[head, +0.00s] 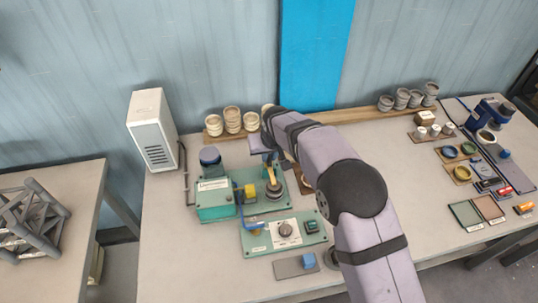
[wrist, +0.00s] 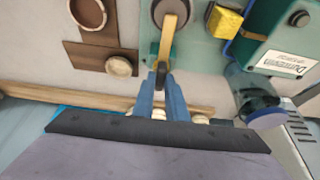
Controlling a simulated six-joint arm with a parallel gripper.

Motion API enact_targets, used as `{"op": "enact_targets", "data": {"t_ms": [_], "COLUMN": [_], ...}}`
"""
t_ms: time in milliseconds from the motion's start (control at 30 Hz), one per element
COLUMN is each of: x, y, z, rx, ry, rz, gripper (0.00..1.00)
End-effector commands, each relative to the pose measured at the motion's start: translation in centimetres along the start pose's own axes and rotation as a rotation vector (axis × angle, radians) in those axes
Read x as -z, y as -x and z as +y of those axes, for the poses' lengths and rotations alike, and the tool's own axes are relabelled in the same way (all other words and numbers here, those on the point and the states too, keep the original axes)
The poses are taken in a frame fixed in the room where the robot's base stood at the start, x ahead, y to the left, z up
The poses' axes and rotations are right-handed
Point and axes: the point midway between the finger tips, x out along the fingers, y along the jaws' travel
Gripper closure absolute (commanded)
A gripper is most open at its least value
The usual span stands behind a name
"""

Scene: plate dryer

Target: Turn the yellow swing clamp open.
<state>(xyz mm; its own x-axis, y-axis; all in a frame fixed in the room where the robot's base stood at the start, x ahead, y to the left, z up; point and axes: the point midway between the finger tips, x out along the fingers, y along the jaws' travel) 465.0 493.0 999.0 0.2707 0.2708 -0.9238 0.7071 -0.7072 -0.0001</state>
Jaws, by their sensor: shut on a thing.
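The yellow swing clamp is a narrow yellow-orange bar (wrist: 168,38) on a round grey pivot in the wrist view. In the head view the clamp (head: 273,186) stands on the green machine's plate (head: 262,206). My gripper (wrist: 160,76) has blue fingers shut on the free end of the bar. In the head view my gripper (head: 269,157) is at the far side of the clamp, partly hidden by my arm.
A yellow block (wrist: 224,22) sits beside the clamp, next to the green labelled box (wrist: 275,42). A blue-capped cylinder (head: 210,158) stands at the machine's back left. A control panel with a dial (head: 285,230) lies in front. Cups (head: 232,120) stand behind.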

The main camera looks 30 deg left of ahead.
Motion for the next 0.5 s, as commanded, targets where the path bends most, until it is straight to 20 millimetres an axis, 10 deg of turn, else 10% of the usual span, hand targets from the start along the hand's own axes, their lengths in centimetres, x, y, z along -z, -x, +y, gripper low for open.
{"op": "enact_targets", "data": {"t_ms": [500], "x": [-0.04], "y": [-0.12], "z": [0.25], "rx": [0.062], "ry": [0.147], "rz": [-0.002], "gripper": [1.0]}}
